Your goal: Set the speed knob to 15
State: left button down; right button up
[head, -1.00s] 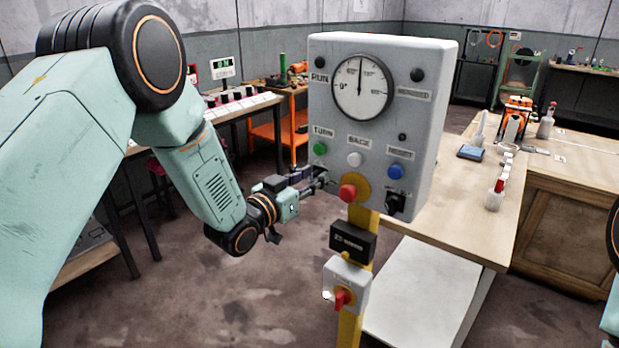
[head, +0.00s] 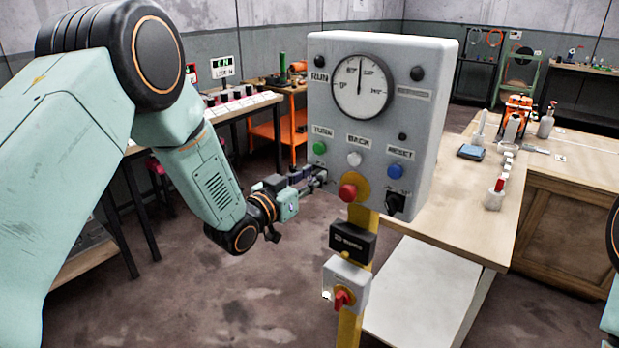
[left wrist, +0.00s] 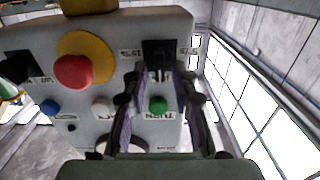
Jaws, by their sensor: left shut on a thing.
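The grey control box (head: 425,120) stands on a yellow post, with a round dial (head: 361,88) whose needle points nearly straight up. My left gripper (head: 322,178) is at the box's lower left, under the green button (head: 320,148). In the left wrist view, where the box looks upside down, my left gripper (left wrist: 160,80) is shut on a black knob (left wrist: 158,52) with small labels on both sides. The fingers hide this knob in the head view, and its setting is not readable. My right gripper is out of view.
Below, a red switch (head: 342,299) sits on the post. A wooden bench (head: 470,210) stands at right.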

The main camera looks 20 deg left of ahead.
pick_arm(q)
jog(key=shift+s+d+f+m+b, duration=0.2)
jog(key=shift+m+b, duration=0.95)
jog(key=shift+m, duration=2.1)
jog(key=shift+w+d+f+m+b, duration=0.25)
jog(key=shift+m+b, duration=0.85)
jog(key=shift+m, duration=2.2)
jog(key=shift+s+d+f+m+b, duration=0.1)
jog(key=shift+s+f+m+b, duration=0.25)
jog(key=shift+m+b, duration=1.85)
jog(key=shift+m+p, duration=1)
jog(key=shift+m, duration=0.25)
jog(key=c, duration=1.4)
grip_release()
jog(key=shift+c, duration=0.2)
jog(key=shift+r, duration=0.1)
